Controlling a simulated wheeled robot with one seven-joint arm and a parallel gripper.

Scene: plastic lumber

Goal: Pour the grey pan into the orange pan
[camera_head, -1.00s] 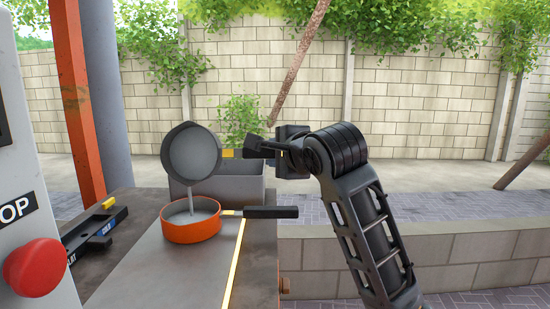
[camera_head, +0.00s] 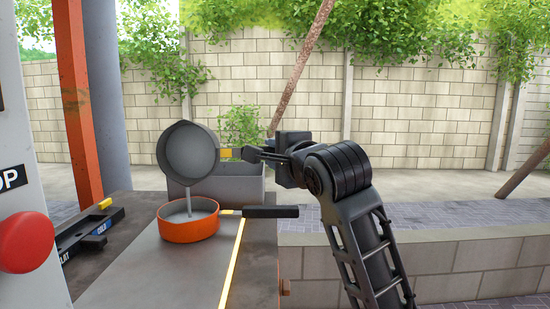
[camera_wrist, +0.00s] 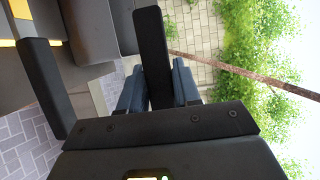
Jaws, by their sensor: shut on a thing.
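The grey pan (camera_head: 190,152) is held in the air, tipped steeply so its inside faces the camera. A thin grey stream (camera_head: 188,200) runs from its lower rim into the orange pan below. The orange pan (camera_head: 188,230) stands upright on the grey worktop, its black handle (camera_head: 270,212) pointing right. My gripper (camera_head: 262,155) is to the right of the grey pan, shut on its handle. In the wrist view the dark handle (camera_wrist: 152,50) lies between the blue-grey fingers. How much is left inside the grey pan cannot be told.
A grey bin (camera_head: 235,183) stands on the worktop behind the pans. A grey machine with a red button (camera_head: 25,242) is at the left, near a dark bracket (camera_head: 88,230). The worktop's front (camera_head: 150,275) is clear.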

